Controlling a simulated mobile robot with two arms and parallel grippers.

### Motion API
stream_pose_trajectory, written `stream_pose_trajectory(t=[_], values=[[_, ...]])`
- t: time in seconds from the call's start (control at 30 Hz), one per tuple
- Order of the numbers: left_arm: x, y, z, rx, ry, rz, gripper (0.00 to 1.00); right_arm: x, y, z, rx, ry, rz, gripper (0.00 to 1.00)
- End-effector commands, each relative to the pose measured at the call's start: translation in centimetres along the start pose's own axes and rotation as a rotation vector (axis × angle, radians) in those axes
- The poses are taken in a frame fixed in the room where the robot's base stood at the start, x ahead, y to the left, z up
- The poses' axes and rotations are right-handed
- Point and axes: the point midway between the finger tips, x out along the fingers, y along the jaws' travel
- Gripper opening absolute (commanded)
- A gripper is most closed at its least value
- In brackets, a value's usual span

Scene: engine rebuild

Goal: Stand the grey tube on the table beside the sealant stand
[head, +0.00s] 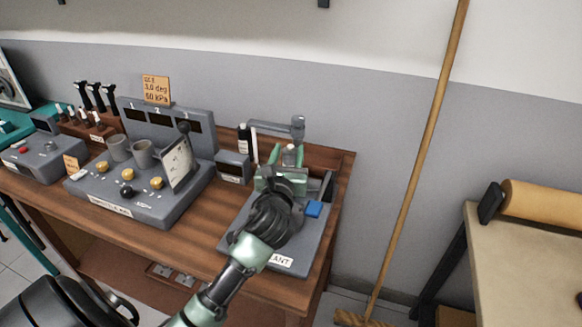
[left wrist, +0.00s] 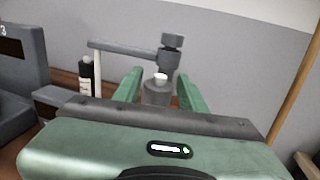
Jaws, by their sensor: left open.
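The sealant stand is a grey base (head: 308,236) with a partly readable label at its front, on the right end of the wooden table. A grey tube with a white cap (left wrist: 157,92) stands upright between the green fingers of my left gripper (left wrist: 158,88) in the left wrist view. My left gripper (head: 280,168) is open over the stand in the head view. Its fingers show on both sides of the tube, with visible gaps. The tube's lower part is hidden behind my gripper body. My right gripper is not in view.
A grey post with an arm (head: 298,130) rises behind the gripper. A dark bottle (head: 243,138) stands at the back, and a blue block (head: 313,209) lies on the base. Bare wood (head: 205,222) lies between.

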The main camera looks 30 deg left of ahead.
Motion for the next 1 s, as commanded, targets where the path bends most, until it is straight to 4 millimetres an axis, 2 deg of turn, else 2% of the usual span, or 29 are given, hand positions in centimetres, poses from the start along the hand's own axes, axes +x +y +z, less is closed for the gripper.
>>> stream_pose_trajectory(t=[0.1, 0.2, 0.47, 0.6, 0.63, 1.0], values=[[1.8, 0.0, 0.3, -0.001, -0.001, 0.001, 0.41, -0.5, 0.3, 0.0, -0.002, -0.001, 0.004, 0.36], [2.6, 0.0, 0.2, -0.001, 0.001, 0.0, 0.41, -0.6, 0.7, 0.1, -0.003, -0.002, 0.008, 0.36], [2.8, 0.0, 0.1, -0.001, 0.0, -0.002, 0.41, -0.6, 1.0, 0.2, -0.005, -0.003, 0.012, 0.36], [2.8, 0.0, 0.1, -0.001, 0.0, -0.001, 0.03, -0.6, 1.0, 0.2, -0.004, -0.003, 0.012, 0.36], [2.8, 0.0, 0.1, -0.001, 0.001, -0.001, 0.0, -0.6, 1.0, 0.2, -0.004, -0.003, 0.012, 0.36], [2.8, 0.0, -0.1, 0.0, 0.004, 0.0, 0.0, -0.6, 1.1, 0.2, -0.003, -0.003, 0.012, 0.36]])
